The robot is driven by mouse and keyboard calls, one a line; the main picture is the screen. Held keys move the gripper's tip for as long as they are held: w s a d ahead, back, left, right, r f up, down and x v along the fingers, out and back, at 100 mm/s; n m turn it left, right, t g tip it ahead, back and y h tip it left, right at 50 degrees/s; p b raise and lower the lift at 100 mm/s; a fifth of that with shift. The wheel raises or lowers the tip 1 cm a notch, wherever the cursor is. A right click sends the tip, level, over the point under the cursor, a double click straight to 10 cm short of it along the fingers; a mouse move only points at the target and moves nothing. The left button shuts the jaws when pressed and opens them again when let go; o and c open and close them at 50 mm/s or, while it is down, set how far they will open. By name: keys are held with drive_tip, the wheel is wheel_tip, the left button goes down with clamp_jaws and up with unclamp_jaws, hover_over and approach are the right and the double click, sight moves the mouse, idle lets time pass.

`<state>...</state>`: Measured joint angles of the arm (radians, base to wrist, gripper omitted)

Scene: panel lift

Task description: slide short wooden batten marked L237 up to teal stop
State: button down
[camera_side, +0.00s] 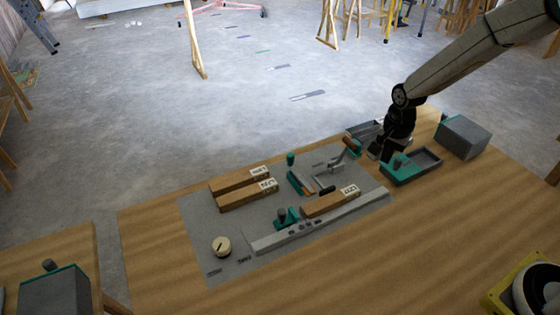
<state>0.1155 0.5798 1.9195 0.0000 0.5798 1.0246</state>
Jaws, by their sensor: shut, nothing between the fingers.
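A short wooden batten (322,207) lies along the grey metal rail (320,222), with a white label at its right end. The label is too small to read surely as L237. A teal stop (287,218) with a dark knob stands by the rail, just left of the batten's left end. I cannot tell whether they touch. My gripper (374,153) is shut and empty, up and to the right of the batten, near a lever with a reddish-brown handle (352,146). Its fingertips are small and dark here.
Two longer labelled battens (235,181) (240,197) lie side by side on the grey mat (200,225). A teal-and-grey clamp (298,181) stands behind the rail. A teal tray (404,171) and a grey box (463,137) are at right. A round dial (221,246) is front left.

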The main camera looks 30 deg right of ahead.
sight(355, 189)
drive_tip(key=w+d+f+m, duration=0.2)
drive_tip(key=w+f+m, duration=0.2)
drive_tip(key=m, duration=0.1)
drive_tip(key=shift+d+f+g, duration=0.15)
drive_tip(key=shift+d+g, duration=0.15)
drive_tip(key=shift+g, duration=0.1)
drive_tip(key=shift+f, duration=0.15)
wheel_tip(355, 189, down, 10)
drive_tip(key=shift+r, duration=0.15)
drive_tip(key=shift+a, duration=2)
drive_tip(key=shift+a, duration=1.4)
drive_tip(key=shift+d, duration=0.1)
